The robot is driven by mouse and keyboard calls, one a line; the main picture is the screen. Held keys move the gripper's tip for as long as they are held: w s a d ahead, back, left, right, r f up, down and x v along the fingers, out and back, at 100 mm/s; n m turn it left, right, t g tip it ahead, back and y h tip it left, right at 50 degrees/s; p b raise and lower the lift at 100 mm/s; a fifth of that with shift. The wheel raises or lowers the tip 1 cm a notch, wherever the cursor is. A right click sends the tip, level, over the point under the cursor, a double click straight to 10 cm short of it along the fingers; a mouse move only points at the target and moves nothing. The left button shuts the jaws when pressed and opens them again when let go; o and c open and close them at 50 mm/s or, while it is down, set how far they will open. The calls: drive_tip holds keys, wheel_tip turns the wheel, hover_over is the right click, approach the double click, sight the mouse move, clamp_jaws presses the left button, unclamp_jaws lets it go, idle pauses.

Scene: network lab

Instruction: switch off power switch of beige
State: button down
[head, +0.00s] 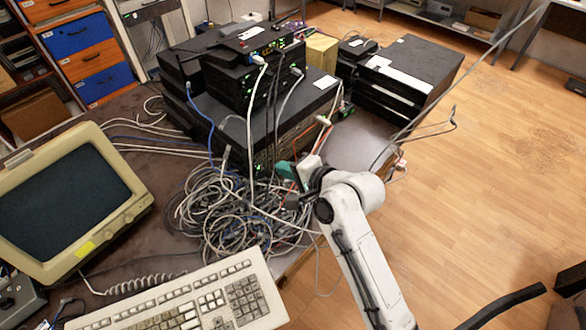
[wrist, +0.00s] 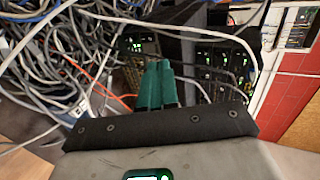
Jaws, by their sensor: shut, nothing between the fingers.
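A beige monitor (head: 70,200) with a dark screen stands at the left of the head view, turned toward the camera. A yellow label is on its lower bezel. A beige keyboard (head: 190,300) lies in front of it. I cannot make out a power switch on either. A small beige box (head: 322,52) stands behind the black equipment stack. My gripper (head: 284,170) has green fingers and is at the right side of the cable heap, well right of the monitor. In the wrist view my gripper (wrist: 158,68) is shut and empty, pointing toward black units with green lights.
A heap of tangled cables (head: 235,205) lies between the monitor and my gripper. Black network units (head: 265,100) are stacked behind it, with cables hanging down. More black boxes (head: 410,75) stand at the back right. The wooden floor (head: 500,170) at right is mostly clear.

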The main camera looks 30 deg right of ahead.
drive_tip(key=shift+s+d+r, duration=0.15)
drive_tip(key=shift+s+r, duration=0.3)
drive_tip(key=shift+s, duration=0.05)
drive_tip(key=shift+s+d+r, duration=0.15)
drive_tip(key=shift+s+r, duration=0.25)
drive_tip(key=shift+s, duration=0.1)
